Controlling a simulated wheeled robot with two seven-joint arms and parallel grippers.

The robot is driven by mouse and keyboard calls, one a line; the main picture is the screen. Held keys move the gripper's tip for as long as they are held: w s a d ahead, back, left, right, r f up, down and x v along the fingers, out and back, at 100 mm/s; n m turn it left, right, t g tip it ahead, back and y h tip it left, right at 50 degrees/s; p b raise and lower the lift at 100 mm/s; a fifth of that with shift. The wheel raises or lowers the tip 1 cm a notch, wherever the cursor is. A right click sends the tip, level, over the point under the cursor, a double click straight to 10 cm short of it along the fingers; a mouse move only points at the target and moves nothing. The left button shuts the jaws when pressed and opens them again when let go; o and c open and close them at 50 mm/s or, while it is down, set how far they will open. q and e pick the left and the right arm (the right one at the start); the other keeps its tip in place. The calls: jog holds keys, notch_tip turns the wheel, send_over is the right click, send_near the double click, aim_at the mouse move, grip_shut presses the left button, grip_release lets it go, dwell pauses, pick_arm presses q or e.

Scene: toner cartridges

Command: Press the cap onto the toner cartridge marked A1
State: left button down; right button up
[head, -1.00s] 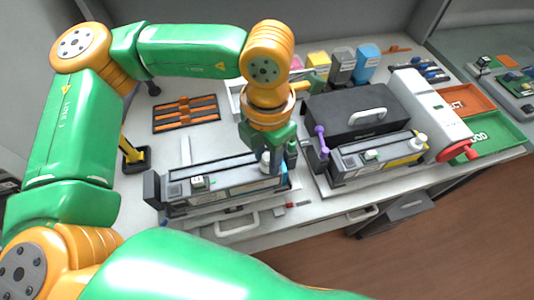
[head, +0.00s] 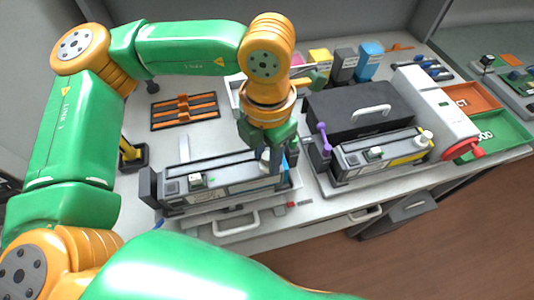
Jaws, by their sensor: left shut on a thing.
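A long dark grey toner cartridge (head: 222,181) with a blue band near its right end lies in a cradle at the left front of the bench. Its marking is too small to read. My left gripper (head: 271,163) points down over the right end of this cartridge. It is shut on a small whitish cap (head: 265,157), mostly hidden by the fingers. I cannot tell whether the cap is fully seated. A second cartridge (head: 372,157) with a yellow band lies to the right, with a white cap (head: 425,137) at its right end. My right gripper is not in view.
A black case (head: 345,112) with a grey handle stands behind the second cartridge. A purple-handled lever (head: 322,139) stands between the cartridges. A white machine (head: 432,108), a green tray (head: 497,141) and an orange tray (head: 470,98) are at right. An orange-slotted rack (head: 184,110) lies behind left.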

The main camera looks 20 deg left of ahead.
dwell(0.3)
pick_arm(q)
jog(key=shift+c, duration=1)
grip_release()
jog(key=shift+r+p, duration=2.2)
jog(key=shift+r, duration=1.3)
